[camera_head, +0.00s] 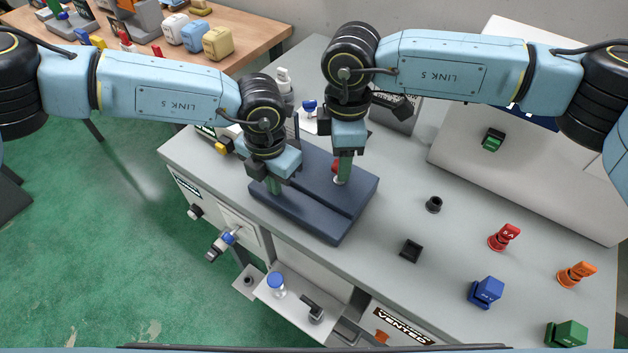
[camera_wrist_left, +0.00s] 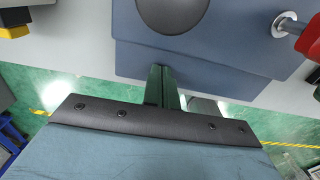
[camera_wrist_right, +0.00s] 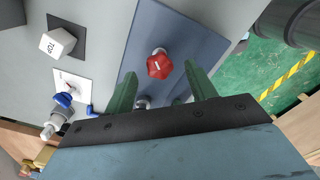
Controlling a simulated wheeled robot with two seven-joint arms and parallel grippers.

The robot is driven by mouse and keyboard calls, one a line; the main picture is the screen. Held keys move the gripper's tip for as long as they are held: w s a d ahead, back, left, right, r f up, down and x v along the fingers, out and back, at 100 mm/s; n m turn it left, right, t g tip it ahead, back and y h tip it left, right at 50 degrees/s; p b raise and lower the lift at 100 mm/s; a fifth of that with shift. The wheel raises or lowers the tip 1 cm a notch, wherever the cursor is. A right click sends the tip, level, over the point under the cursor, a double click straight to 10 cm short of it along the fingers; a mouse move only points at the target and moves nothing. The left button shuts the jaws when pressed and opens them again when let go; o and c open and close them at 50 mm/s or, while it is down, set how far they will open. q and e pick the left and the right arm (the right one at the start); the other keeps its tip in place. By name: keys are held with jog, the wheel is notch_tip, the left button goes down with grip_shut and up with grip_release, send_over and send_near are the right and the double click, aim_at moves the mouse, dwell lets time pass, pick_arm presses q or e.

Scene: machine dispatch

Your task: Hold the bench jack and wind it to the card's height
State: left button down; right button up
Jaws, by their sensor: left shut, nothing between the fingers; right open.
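The bench jack (camera_head: 312,213) is a dark blue slab-shaped unit on the grey bench, with a red knob (camera_wrist_right: 159,66) on a metal shaft. My left gripper (camera_head: 272,186) is shut and empty, low over the jack's left end. In the left wrist view its fingers (camera_wrist_left: 160,88) lie at the slab's edge, and a dark round disc (camera_wrist_left: 172,12) shows on top. My right gripper (camera_head: 344,172) is open, its fingers on either side of the red knob in the right wrist view; contact is unclear. I cannot make out a readable height card.
A black ring (camera_head: 433,204), a black square socket (camera_head: 411,250), a red piece (camera_head: 504,237), a blue block (camera_head: 486,291) and an orange piece (camera_head: 577,274) stand to the right. A white shelf (camera_head: 295,306) juts from the bench front. Bench right of the jack is partly clear.

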jog(key=shift+c, duration=0.2)
jog(key=n, duration=0.7)
jog(key=shift+r, duration=0.15)
jog(key=n, duration=0.5)
jog(key=shift+r, duration=0.15)
jog(key=n, duration=0.7)
jog(key=shift+r, duration=0.15)
jog(key=n, duration=0.5)
jog(key=shift+r+n, duration=0.1)
jog(key=shift+n, duration=0.3)
jog(key=shift+f, duration=2.5)
jog(key=c, duration=0.9)
